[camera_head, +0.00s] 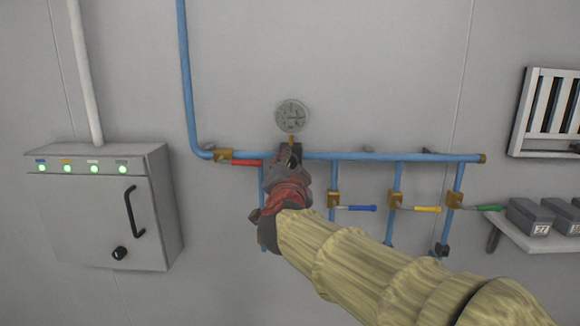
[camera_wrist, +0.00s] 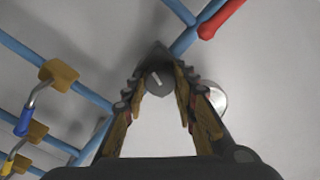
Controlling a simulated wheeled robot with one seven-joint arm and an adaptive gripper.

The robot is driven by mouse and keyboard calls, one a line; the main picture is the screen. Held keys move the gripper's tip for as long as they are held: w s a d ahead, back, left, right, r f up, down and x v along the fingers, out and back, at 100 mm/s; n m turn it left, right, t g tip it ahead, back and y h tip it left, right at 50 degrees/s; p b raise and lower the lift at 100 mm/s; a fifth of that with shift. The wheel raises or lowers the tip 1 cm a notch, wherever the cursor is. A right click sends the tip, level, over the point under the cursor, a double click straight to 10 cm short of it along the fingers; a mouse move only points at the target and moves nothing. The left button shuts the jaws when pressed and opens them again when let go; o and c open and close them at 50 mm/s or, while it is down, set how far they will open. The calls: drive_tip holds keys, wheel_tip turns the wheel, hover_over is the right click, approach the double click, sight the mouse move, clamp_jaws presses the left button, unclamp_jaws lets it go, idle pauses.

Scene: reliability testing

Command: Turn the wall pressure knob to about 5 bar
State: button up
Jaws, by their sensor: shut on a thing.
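The dark pressure knob (camera_wrist: 158,84) with a white pointer line shows between my fingers in the wrist view. My gripper (camera_wrist: 160,76) is shut on it, one finger on each side. In the head view my gripper (camera_head: 284,160) is at the blue wall pipe and hides most of the knob. The round grey pressure gauge (camera_head: 292,116) is just above my gripper. Its needle and reading are too small to tell. In the wrist view the gauge (camera_wrist: 217,97) is partly hidden behind the right finger.
Blue pipes (camera_head: 430,157) run along the wall. A red valve handle (camera_head: 247,163) is close left of my gripper; blue (camera_head: 362,208), yellow (camera_head: 427,209) and green (camera_head: 488,208) handles are to the right. A grey cabinet (camera_head: 90,220) is at left, a shelf (camera_head: 520,238) at right.

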drive_tip(key=o, duration=1.2)
drive_tip(key=s, duration=1.2)
drive_tip(key=shift+a+f, duration=0.1)
